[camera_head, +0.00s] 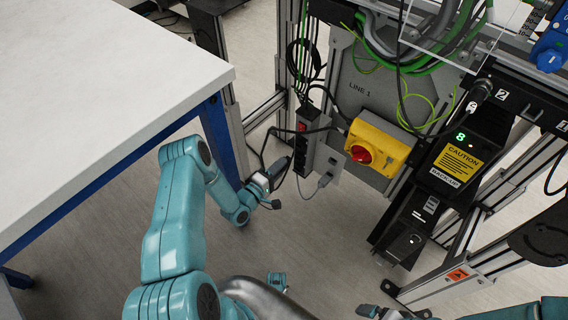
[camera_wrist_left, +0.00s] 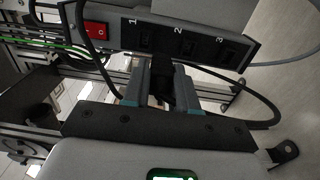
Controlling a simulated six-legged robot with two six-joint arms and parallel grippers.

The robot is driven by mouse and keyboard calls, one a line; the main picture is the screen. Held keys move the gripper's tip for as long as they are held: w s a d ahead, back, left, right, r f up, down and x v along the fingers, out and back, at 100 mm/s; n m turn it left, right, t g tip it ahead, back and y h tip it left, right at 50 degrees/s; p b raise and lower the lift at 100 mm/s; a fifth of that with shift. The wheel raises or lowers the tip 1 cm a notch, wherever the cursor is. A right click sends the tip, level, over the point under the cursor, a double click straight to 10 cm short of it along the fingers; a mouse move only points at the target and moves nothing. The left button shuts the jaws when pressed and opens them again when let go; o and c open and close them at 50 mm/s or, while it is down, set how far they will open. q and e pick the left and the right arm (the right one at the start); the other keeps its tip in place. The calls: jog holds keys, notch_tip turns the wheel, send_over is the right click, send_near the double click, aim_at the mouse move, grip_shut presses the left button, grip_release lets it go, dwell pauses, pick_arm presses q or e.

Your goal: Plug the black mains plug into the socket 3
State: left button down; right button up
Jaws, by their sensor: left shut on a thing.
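The black mains plug (camera_wrist_left: 161,84) is between the fingers of my left gripper (camera_wrist_left: 161,92), which is shut on it. In the left wrist view the plug is just below the power strip (camera_wrist_left: 120,27), near sockets 1 and 2. Socket 3 (camera_wrist_left: 232,53) is at the right end of the strip and looks empty. I cannot tell whether the plug touches the strip. In the head view my left gripper (camera_head: 268,181) is beside the lower end of the upright strip (camera_head: 305,145). Only uncertain parts of my right gripper show at the bottom edge.
A red switch (camera_wrist_left: 96,30) sits on the strip. A yellow box with a red knob (camera_head: 377,146) is to the right. A white table (camera_head: 100,90) is left. Black cables loop around the strip.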

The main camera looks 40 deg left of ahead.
pick_arm(q)
notch_tip(320, 180, down, 12)
jog(key=s+b, duration=0.1)
jog(key=b, duration=0.8)
jog(key=shift+w+d+r+b, duration=0.1)
jog(key=shift+w+b, duration=0.1)
jog(key=shift+w, duration=0.55)
jog(key=shift+w+d+r+b, duration=0.1)
jog(key=shift+w+d+b, duration=0.05)
jog(key=shift+w, duration=0.65)
jog(key=shift+w+d+r+b, duration=0.1)
jog(key=shift+w+b, duration=0.1)
jog(key=shift+w, duration=0.55)
pick_arm(e)
notch_tip(320, 180, down, 11)
jog(key=w+d, duration=0.1)
jog(key=shift+w+d+m+t, duration=0.15)
jog(key=shift+w+m+t, duration=0.05)
jog(key=shift+m+t, duration=0.1)
pick_arm(q)
jog(key=shift+w+b, duration=0.25)
jog(key=shift+b, duration=0.45)
pick_arm(e)
jog(key=shift+f, duration=0.75)
pick_arm(q)
jog(key=shift+w+d+b, duration=0.1)
jog(key=shift+w+b, duration=0.3)
jog(key=shift+w, duration=0.2)
pick_arm(e)
jog(key=shift+f, duration=0.4)
